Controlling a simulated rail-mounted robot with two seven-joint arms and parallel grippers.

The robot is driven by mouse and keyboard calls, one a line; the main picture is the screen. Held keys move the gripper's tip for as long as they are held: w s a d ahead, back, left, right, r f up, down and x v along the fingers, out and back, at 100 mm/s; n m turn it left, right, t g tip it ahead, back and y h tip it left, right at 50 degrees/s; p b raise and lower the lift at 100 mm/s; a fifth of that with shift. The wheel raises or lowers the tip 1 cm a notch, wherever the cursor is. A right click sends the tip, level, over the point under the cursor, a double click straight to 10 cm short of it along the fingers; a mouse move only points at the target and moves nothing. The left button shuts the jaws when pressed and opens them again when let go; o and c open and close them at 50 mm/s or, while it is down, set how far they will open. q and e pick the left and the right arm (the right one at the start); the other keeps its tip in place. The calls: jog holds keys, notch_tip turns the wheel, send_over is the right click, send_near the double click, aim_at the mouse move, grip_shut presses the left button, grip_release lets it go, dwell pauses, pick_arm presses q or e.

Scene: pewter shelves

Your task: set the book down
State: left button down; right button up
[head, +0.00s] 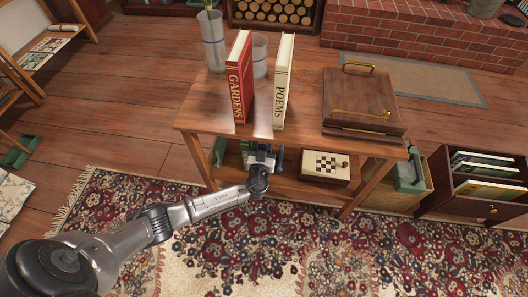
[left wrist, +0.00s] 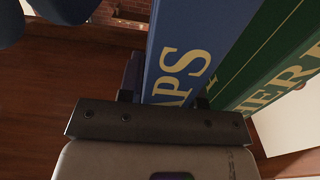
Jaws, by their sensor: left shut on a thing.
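My left gripper (head: 263,155) reaches under the front edge of the wooden table's top, at the lower shelf. In the left wrist view the gripper (left wrist: 164,98) is shut on a blue book (left wrist: 182,40), whose spine shows the pale letters "APS". A green book (left wrist: 262,62) with gold letters stands close to the right of the blue book in that view. In the head view the table top and gripper mostly hide the held book. I cannot tell whether its bottom touches the shelf. My right gripper is not in view.
The table top (head: 300,135) bears a red book (head: 240,80), a cream book (head: 284,80), clear vases (head: 213,45) and a wooden box (head: 362,105). A chessboard box (head: 325,166) lies on the lower shelf. A file crate (head: 480,180) stands at the right.

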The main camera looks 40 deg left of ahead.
pick_arm(q)
jog(key=shift+f+b, duration=0.45)
jog(key=shift+f, duration=0.8)
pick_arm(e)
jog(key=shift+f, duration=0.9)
pick_arm(q)
jog(key=shift+f, duration=0.15)
jog(key=c, duration=1.3)
grip_release()
jog(key=shift+f+b, duration=0.1)
jog(key=shift+b, duration=0.2)
jog(key=o, duration=0.5)
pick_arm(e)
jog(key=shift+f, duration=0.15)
